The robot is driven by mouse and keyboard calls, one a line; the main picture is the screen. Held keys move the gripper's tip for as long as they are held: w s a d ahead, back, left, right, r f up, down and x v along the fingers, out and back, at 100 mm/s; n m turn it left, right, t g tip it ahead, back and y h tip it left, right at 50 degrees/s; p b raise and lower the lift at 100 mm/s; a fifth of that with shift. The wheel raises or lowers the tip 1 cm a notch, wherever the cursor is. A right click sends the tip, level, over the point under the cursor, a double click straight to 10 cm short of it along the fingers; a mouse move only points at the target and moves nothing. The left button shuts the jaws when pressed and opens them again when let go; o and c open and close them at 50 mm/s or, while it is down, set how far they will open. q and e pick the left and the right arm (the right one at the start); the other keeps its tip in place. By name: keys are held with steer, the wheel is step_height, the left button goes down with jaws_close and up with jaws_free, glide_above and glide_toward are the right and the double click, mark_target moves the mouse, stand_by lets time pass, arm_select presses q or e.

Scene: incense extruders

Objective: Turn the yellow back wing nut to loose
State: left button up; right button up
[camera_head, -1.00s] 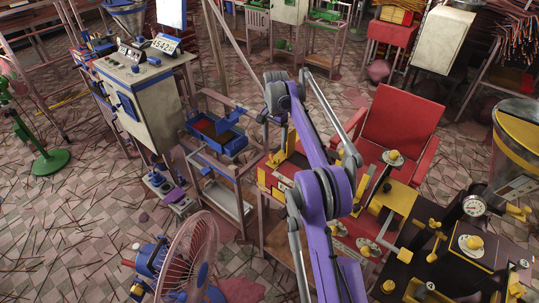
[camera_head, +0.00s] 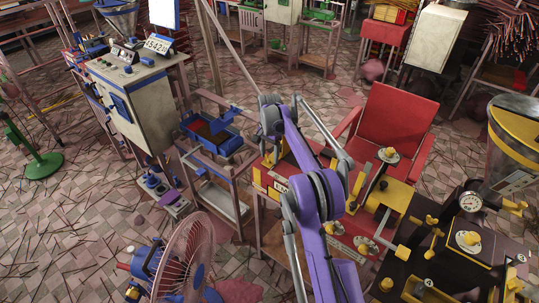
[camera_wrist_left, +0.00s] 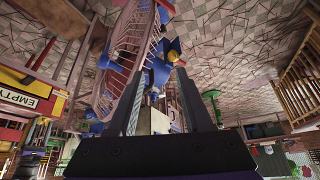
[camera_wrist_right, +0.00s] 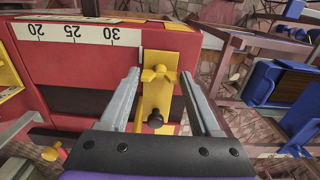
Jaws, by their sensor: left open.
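A yellow wing nut (camera_wrist_right: 160,73) sits on a yellow plate (camera_wrist_right: 152,102) fixed to the red machine (camera_wrist_right: 195,55). A black knob (camera_wrist_right: 155,121) is on the same plate. My right gripper (camera_wrist_right: 159,76) is open, with one finger on each side of the wing nut and visible gaps. In the head view, my right arm (camera_head: 315,195) reaches over the red and yellow machine (camera_head: 272,182), and the wing nut cannot be made out clearly there. My left gripper (camera_wrist_left: 161,72) is open and empty in the left wrist view, facing a fan and the floor.
A number scale (camera_wrist_right: 75,33) runs along the machine's edge. A blue tray (camera_head: 215,138) on a stand is left of the machine, and a red chair (camera_head: 395,125) is to its right. A pink fan (camera_head: 187,255) stands at front left. Black equipment fills the right.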

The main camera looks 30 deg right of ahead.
steer(key=c, duration=0.9)
